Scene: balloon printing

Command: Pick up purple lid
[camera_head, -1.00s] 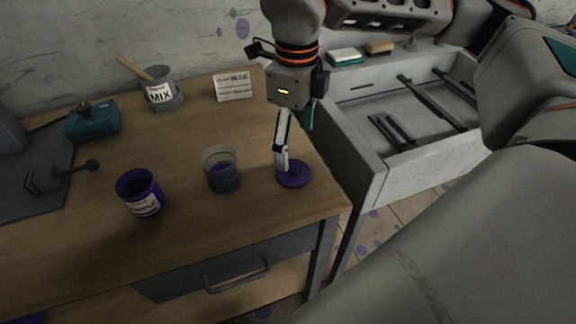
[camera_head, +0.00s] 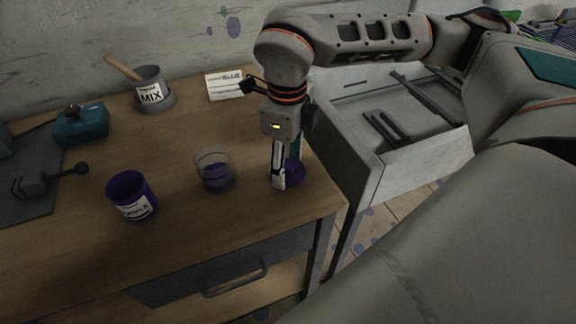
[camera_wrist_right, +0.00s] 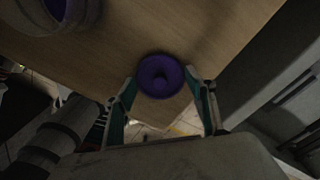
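The purple lid (camera_head: 295,174) lies flat on the wooden table near its right front corner. In the head view a finger of my right gripper (camera_head: 284,178) covers its left part. In the right wrist view the whole round lid (camera_wrist_right: 160,76) shows, with a small raised knob in its middle. My right gripper (camera_wrist_right: 163,94) is open, one finger on each side of the lid, with a gap visible on both sides. Whether the fingertips touch the table cannot be told. My left gripper is not in view.
A glass beaker with purple liquid (camera_head: 214,172) stands just left of the lid. A purple labelled cup (camera_head: 132,196) is farther left. A mixing mortar (camera_head: 150,92), a card (camera_head: 225,86) and a teal box (camera_head: 81,125) stand behind.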

